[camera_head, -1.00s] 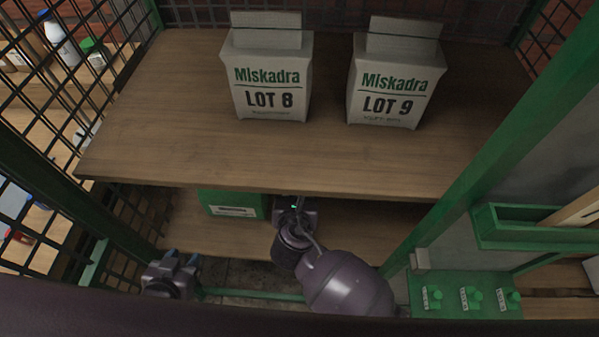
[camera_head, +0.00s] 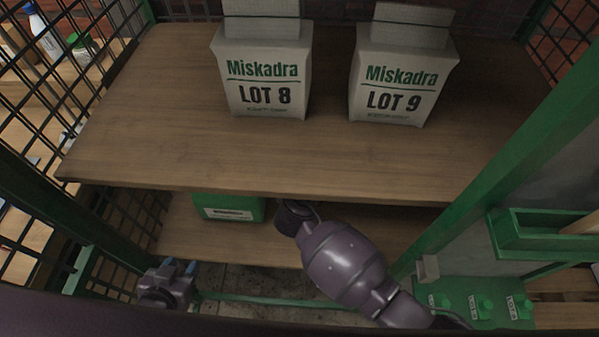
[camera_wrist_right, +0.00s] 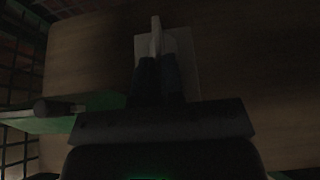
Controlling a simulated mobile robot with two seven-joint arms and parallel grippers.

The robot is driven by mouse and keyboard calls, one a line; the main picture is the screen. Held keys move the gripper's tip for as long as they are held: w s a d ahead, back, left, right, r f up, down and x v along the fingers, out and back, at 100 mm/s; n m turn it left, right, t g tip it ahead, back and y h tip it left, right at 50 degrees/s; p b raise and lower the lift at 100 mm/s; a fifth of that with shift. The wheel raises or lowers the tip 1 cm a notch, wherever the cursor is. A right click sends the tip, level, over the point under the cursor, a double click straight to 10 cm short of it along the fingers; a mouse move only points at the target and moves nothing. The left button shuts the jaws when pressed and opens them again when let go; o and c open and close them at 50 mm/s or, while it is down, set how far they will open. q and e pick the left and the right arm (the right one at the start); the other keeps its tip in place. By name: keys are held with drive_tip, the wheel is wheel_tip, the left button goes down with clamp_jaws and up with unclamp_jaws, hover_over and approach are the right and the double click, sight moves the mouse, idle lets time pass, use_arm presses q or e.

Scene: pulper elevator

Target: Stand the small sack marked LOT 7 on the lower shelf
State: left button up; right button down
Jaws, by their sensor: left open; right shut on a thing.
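My right arm reaches in under the upper shelf, and its gripper is hidden there in the head view. In the right wrist view my right gripper (camera_wrist_right: 158,62) is shut on the top flap of a pale sack (camera_wrist_right: 183,58). Its marking cannot be read. The wooden lower shelf (camera_head: 190,235) lies below the upper one, and bare wood shows around the sack in the dark wrist view. I cannot tell whether the sack touches the shelf. My left gripper (camera_head: 180,267) is open and empty in front of the lower shelf, at the lower left.
Sacks marked LOT 8 (camera_head: 262,88) and LOT 9 (camera_head: 394,92) stand on the upper shelf (camera_head: 290,160). A green box (camera_head: 229,209) sits at the left on the lower shelf. Mesh walls and green posts (camera_head: 500,150) bound the sides. A green button panel (camera_head: 455,304) is at lower right.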

drive_tip(key=shift+r, duration=0.15)
drive_tip(key=c, duration=1.6)
unclamp_jaws()
drive_tip(key=shift+f, duration=0.2)
drive_tip(key=o, duration=0.4)
drive_tip(key=shift+c, duration=0.2)
drive_tip(key=shift+r, duration=0.1)
drive_tip(key=p+v, duration=0.2)
drive_tip(key=v, duration=0.4)
drive_tip(key=shift+r, duration=0.25)
drive_tip(key=v, duration=0.3)
drive_tip(key=p+v, duration=0.1)
drive_tip(key=v, duration=0.2)
drive_tip(key=shift+f, duration=0.3)
